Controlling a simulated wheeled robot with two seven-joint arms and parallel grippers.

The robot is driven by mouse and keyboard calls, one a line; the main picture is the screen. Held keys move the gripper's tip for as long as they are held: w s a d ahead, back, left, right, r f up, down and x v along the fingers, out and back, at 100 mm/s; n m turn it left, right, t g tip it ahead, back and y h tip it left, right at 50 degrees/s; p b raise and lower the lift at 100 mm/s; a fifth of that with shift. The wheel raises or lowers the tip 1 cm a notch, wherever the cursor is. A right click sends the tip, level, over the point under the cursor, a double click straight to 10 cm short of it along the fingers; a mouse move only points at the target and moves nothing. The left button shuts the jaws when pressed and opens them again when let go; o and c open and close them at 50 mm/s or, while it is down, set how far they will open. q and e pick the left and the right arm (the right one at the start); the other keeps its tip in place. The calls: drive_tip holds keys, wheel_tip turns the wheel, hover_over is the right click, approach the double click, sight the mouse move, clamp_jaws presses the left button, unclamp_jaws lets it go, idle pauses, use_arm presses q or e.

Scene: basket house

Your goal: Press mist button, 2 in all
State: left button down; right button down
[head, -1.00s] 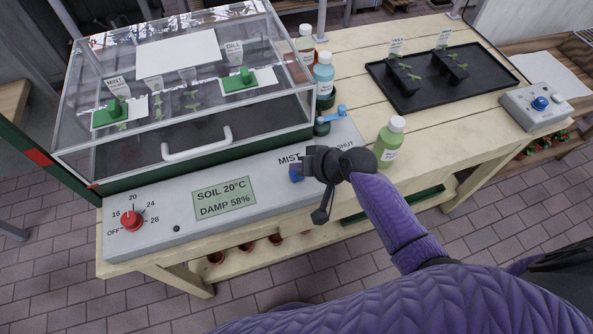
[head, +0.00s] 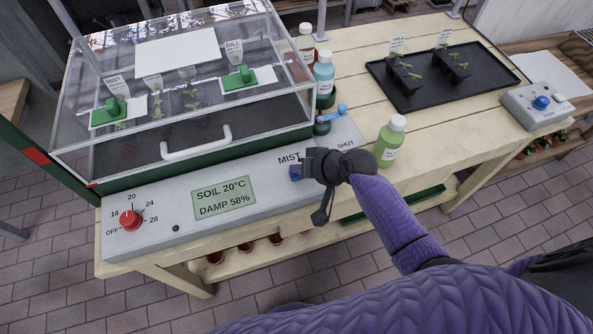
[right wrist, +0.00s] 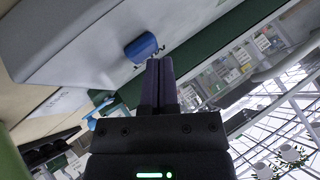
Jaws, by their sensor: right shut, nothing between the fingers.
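The blue mist button (head: 296,173) sits on the grey control panel (head: 265,207), below the word MIST. It also shows in the right wrist view as a blue knob (right wrist: 141,47) on the pale panel. My right gripper (head: 306,168) is shut and empty, with its fingertips right at the button and partly covering it in the head view. In the right wrist view the dark closed fingers (right wrist: 158,66) end just beside and below the button. I cannot tell whether they touch it. My left gripper is out of view.
The panel carries a red dial (head: 131,220) and a display (head: 224,198) reading SOIL 20°C, DAMP 58%. A clear propagator lid (head: 196,143) stands behind. A green bottle (head: 389,145) stands close to my right wrist. A black tray (head: 420,92) and a control box (head: 537,107) are farther right.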

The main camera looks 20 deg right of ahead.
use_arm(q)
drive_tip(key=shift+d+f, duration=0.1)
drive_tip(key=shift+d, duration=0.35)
use_arm(e)
drive_tip(key=shift+f, duration=0.1)
